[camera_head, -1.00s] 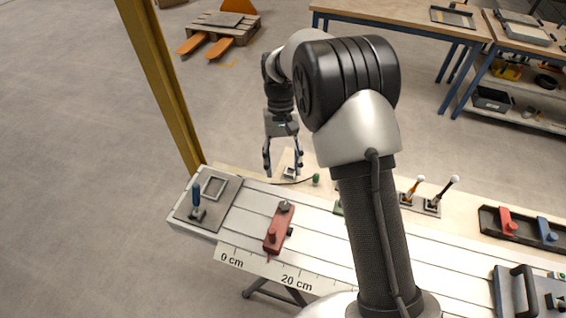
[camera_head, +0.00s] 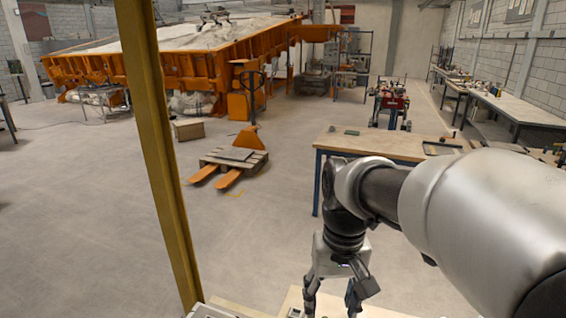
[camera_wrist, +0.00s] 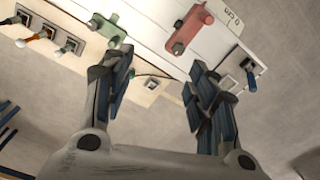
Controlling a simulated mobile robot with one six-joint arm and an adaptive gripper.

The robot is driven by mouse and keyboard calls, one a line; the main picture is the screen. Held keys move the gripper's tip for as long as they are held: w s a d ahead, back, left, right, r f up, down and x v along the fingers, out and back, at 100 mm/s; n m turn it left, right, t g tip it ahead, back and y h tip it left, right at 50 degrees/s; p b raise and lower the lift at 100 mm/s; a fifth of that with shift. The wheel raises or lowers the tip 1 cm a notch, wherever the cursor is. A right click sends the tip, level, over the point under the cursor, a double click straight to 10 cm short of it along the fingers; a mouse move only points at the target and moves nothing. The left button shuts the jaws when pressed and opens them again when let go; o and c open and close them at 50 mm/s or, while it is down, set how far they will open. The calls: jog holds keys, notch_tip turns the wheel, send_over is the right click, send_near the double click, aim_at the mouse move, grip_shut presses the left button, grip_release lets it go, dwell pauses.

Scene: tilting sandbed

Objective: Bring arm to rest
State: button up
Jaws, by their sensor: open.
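My gripper (camera_head: 333,300) hangs from my arm at the lower middle of the head view, its fingers pointing down and spread apart. In the wrist view my gripper (camera_wrist: 163,85) is open with nothing between its fingertips. Below it in that view lies the white bench top (camera_wrist: 150,28) with a red clamp-like part (camera_wrist: 190,30), a green part (camera_wrist: 107,30) and a blue-handled part (camera_wrist: 251,80). The gripper looks apart from all of them. In the head view only a corner of the bench shows at the bottom edge.
A yellow post (camera_head: 155,150) stands left of my arm. A pallet (camera_head: 232,163) on an orange pallet truck (camera_head: 250,138) is on the floor behind. A wooden table (camera_head: 375,143) stands beyond my arm. The orange sandbed (camera_head: 180,68) is far back. Open floor lies left.

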jog(key=s+d+f+t+b, duration=0.1)
jog(key=s+d+t, duration=0.3)
jog(key=s, duration=1.1)
jog(key=shift+s+d+t+b, duration=0.3)
jog(key=shift+d+t+b, duration=0.1)
jog(key=shift+d+b, duration=0.35)
